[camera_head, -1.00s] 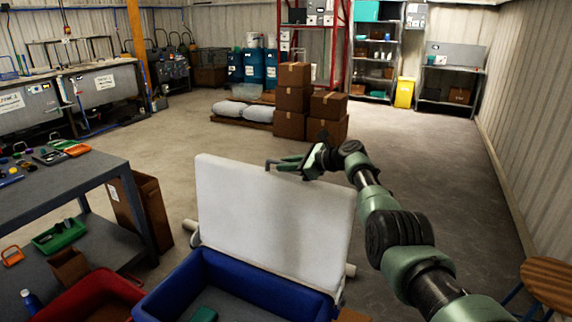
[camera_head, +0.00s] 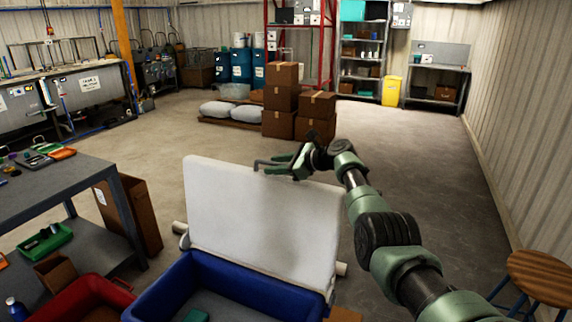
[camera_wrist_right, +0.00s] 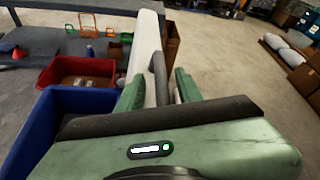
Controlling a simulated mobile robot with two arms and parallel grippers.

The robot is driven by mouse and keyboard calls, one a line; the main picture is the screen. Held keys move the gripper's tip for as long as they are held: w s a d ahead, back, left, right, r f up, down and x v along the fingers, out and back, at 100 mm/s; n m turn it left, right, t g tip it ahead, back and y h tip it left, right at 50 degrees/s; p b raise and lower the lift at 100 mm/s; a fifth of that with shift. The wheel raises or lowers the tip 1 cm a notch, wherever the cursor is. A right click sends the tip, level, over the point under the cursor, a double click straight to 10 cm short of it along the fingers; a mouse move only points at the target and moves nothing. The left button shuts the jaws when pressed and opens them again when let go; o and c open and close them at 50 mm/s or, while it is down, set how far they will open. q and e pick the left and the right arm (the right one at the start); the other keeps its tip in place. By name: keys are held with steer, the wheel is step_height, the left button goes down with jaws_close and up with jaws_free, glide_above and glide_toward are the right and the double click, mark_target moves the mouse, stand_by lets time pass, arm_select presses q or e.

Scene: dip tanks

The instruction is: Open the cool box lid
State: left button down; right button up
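The cool box (camera_head: 258,284) is a blue open-topped tub at the bottom of the head view; it also shows at the left of the wrist view (camera_wrist_right: 62,128). Its white lid (camera_head: 255,215) stands up nearly vertical on the box's far side, and the inside is exposed. My right gripper (camera_head: 290,167) is at the lid's top edge, by a dark handle (camera_head: 262,164). In the wrist view the handle (camera_wrist_right: 158,75) lies between the two green fingers, which stand apart with gaps beside it. My left gripper is not in view.
A grey table (camera_head: 62,190) with trays stands at the left, with a red bin (camera_head: 88,300) and a cardboard box (camera_head: 140,212) near it. A wooden stool (camera_head: 541,276) is at lower right. Stacked cartons (camera_head: 281,100) stand farther back.

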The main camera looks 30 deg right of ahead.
steer(key=shift+v, duration=0.8)
steer(key=v, duration=0.4)
steer(key=shift+s+d+f, duration=0.1)
steer(key=shift+d, duration=0.05)
steer(key=shift+b+v, duration=0.3)
steer(key=shift+v, duration=0.5)
